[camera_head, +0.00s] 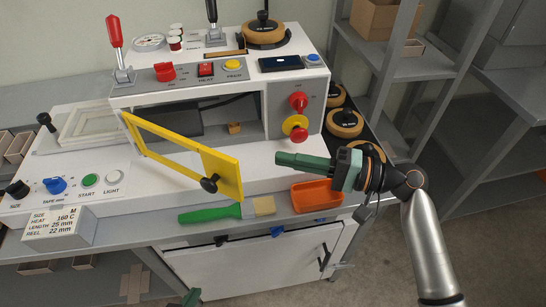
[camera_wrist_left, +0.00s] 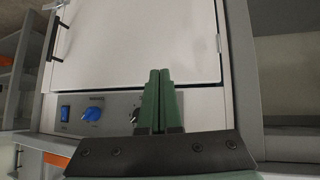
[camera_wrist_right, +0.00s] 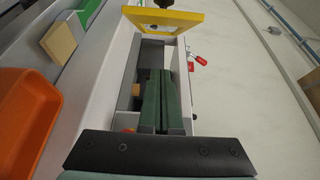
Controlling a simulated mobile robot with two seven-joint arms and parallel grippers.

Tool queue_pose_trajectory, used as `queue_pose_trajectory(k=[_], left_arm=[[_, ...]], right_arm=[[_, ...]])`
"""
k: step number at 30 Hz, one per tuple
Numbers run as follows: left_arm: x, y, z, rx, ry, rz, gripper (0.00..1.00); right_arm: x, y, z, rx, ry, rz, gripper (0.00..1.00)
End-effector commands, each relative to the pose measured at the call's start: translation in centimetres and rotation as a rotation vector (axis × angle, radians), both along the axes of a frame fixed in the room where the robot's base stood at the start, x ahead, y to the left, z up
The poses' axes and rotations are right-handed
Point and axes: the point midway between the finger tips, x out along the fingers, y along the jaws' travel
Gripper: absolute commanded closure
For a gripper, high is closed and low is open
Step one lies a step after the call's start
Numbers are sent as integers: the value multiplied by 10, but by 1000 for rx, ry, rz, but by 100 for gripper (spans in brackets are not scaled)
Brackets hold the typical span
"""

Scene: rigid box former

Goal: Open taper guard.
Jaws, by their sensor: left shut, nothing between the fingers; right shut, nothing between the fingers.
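The yellow taper guard (camera_head: 185,152) is a frame with a clear window and a black knob (camera_head: 210,184) at its free end. It stands swung out from the machine's front opening, over the worktop. The guard (camera_wrist_right: 165,22) also shows at the top of the right wrist view. My right gripper (camera_head: 279,159) is shut and empty, to the right of the guard and apart from it, in front of the machine. My left gripper (camera_head: 190,297) barely shows at the bottom edge of the head view. In the left wrist view its fingers (camera_wrist_left: 158,72) are shut and empty, before a white cabinet door.
The machine opening (camera_head: 235,115) is exposed, with a small tan block (camera_head: 234,127) inside. An orange tray (camera_head: 316,196) and a green-handled brush (camera_head: 222,213) lie on the front ledge. Red and yellow knobs (camera_head: 296,121) sit on the machine's right face. Shelving stands at right.

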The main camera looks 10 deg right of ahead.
Motion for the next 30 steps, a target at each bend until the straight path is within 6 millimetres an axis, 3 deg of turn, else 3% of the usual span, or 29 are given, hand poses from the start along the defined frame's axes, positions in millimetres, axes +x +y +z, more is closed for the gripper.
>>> queue_pose_trajectory(k=[9, 12, 19, 30], left_arm=[[1, 6, 6, 6, -4, 11, 100], [0, 9, 7, 12, -3, 16, 100], [-4, 12, 7, 16, 0, 22, 100], [-6, 12, 6, 15, 4, 22, 100]], right_arm=[[29, 63, 3, 4, -1, 0, 100], [30, 79, 2, 3, 2, 2, 100], [6, 95, 1, 0, 1, 1, 100], [2, 98, 0, -1, 0, 0, 100]])
